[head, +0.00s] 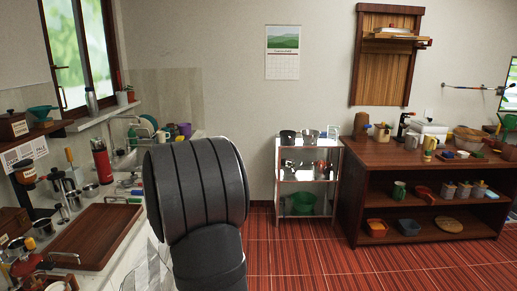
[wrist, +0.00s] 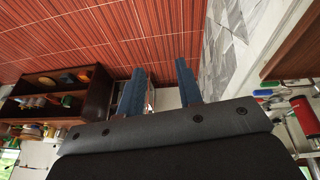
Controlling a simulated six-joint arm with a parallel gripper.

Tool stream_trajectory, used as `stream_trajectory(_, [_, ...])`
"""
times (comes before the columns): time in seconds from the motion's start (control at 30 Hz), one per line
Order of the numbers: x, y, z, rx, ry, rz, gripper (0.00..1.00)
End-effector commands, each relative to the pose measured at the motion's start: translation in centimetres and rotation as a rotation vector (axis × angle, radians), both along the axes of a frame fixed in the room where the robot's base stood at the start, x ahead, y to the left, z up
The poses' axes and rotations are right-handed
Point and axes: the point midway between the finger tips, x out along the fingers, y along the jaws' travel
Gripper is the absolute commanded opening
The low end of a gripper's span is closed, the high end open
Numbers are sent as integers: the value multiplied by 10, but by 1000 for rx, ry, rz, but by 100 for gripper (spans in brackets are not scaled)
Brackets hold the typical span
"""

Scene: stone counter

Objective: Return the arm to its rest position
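My arm's dark, ribbed links fill the lower middle of the head view, in front of the counter edge. My gripper is hidden there. In the wrist view my gripper (wrist: 160,68) shows two blue fingers set apart, with nothing held between them. Beyond the fingers are the red floor (wrist: 100,45) and the grey patterned side of the counter (wrist: 228,45). The gripper appears to be clear of the counter, over the floor side.
The stone counter at left bears a wooden tray (head: 85,236), a red flask (head: 102,162) and several jars and utensils. A metal rack (head: 307,180) and a wooden shelf unit (head: 415,162) stand at the back. The red floor (head: 370,262) at right is clear.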

Motion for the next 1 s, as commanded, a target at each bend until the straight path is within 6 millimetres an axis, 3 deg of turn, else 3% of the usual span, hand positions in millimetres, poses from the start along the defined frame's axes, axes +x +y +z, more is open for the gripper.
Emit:
stream_trajectory(0.23, [5, -16, 3, 26, -4, -42, 33])
stream_trajectory(0.87, [5, -17, 3, 27, -4, -44, 33])
stream_trajectory(1.0, [3, -42, 7, 19, -15, -50, 33])
